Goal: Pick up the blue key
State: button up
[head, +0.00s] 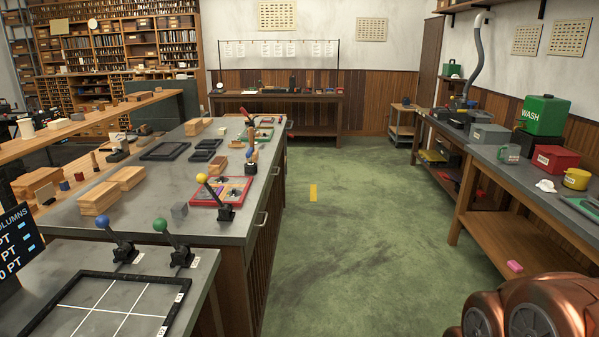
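I cannot make out a plain blue key in the head view. A black lever with a blue ball knob (103,221) stands at the left on the near grey bench, beside a lever with a green knob (160,225). A small dark blue block (64,185) sits on the left side of the long workbench. An upright object with a blue part (251,155) stands near that bench's right edge, too small to identify. My gripper is not in view.
The long workbench (150,218) holds wooden blocks, dark trays, a red-framed tray (248,190) and a yellow-knobbed lever (202,178). The green floor (350,230) is open down the middle. A right-hand bench carries a red box (556,160) and a green WASH container (543,120).

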aim_at(248, 155)
jog(key=i, duration=3.55)
jog(key=u, duration=4)
